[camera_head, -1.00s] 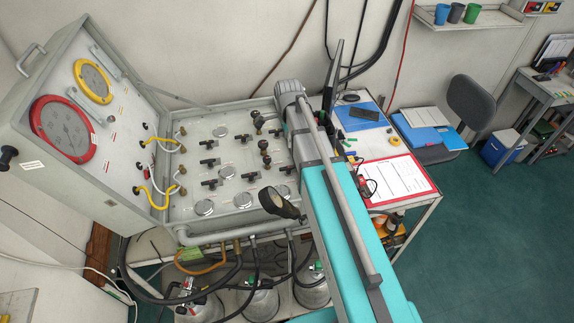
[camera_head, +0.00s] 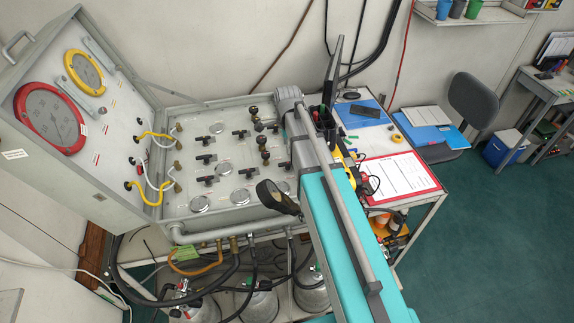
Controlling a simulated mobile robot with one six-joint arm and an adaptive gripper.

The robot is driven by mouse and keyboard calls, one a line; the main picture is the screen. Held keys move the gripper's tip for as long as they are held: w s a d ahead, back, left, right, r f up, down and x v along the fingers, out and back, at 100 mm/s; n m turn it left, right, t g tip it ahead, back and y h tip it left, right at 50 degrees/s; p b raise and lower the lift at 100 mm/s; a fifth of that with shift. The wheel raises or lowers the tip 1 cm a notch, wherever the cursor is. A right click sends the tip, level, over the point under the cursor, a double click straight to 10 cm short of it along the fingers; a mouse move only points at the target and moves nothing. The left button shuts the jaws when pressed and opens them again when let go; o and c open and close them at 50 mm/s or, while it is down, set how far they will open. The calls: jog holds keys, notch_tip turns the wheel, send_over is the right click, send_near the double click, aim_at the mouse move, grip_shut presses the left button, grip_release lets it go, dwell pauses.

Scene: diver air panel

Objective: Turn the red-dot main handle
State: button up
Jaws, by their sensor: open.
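The open grey case holds a valve panel (camera_head: 226,150) with several black T-handles, such as one at the left (camera_head: 204,141), one below it (camera_head: 208,181) and one at the right (camera_head: 247,173). Round silver discs sit between them. A column of black knobs (camera_head: 264,141) stands at the panel's right. I cannot make out a red dot on any handle, so I cannot tell which is the main handle. My turquoise and grey arm reaches over the panel's right end and hides part of it.
The raised lid carries a red-ringed gauge (camera_head: 50,118) and a yellow-ringed gauge (camera_head: 85,72). Hoses (camera_head: 200,262) and cylinders (camera_head: 262,303) lie below. A red clipboard (camera_head: 400,176) is right of my arm.

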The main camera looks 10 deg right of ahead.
aim_at(286, 166)
jog(key=shift+f+b, duration=3.7)
jog(key=shift+f, duration=0.3)
grip_shut()
